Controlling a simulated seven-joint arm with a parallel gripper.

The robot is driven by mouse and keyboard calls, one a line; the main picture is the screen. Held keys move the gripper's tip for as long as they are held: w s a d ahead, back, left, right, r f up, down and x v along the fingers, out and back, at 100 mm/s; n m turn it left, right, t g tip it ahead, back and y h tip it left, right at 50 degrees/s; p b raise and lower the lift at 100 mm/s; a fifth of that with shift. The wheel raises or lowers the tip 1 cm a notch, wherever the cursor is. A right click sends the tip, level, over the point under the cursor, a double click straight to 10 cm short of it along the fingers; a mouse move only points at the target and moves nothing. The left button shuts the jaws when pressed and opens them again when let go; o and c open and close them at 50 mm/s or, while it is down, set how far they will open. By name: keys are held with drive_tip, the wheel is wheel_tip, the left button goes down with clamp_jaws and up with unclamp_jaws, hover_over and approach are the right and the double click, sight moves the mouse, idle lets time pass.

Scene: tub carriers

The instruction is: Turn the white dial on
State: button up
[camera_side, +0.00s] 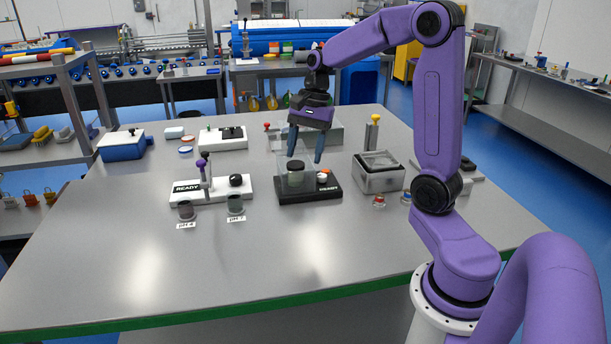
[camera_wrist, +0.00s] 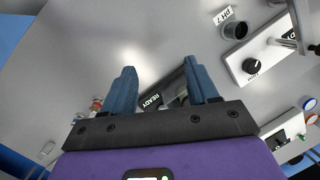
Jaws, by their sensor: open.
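The white dial (camera_side: 322,178) sits on the right part of a black base (camera_side: 305,197) marked READY, in the side view. A dark cylinder (camera_side: 295,178) stands on the same base beside the dial, behind a clear panel. My gripper (camera_side: 305,158) is open and points down just above this base, with its blue fingers spread. No object shows held between them. In the wrist view the fingers (camera_wrist: 162,82) frame part of the black base (camera_wrist: 150,101) and its READY label. I cannot make out the dial there; the right finger may hide it.
A grey metal bin (camera_side: 379,180) stands close on the right. The table's front is clear.

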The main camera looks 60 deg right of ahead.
drive_tip(key=s+a+f+n, duration=0.1)
drive_tip(key=s+a+n, duration=0.4)
drive_tip(key=a, duration=0.4)
drive_tip(key=shift+s+n+h, duration=0.35)
drive_tip(key=shift+n+h, duration=0.05)
drive_tip(key=shift+n, duration=0.2)
drive_tip(key=shift+f, duration=0.1)
drive_tip(key=s+a+f+n, duration=0.1)
drive_tip(key=s+a+n, duration=0.3)
drive_tip(key=s+n, duration=0.5)
drive_tip(key=s+a+f+n+h, duration=0.1)
drive_tip(key=s+a+f+n, duration=0.1)
drive_tip(key=s+n, duration=0.6)
drive_tip(key=a+n, duration=0.1)
drive_tip(key=n, duration=0.2)
drive_tip(key=shift+s+a+n+h, duration=0.3)
drive_tip(key=shift+s+a+n, duration=0.05)
drive_tip(key=shift+n, duration=0.05)
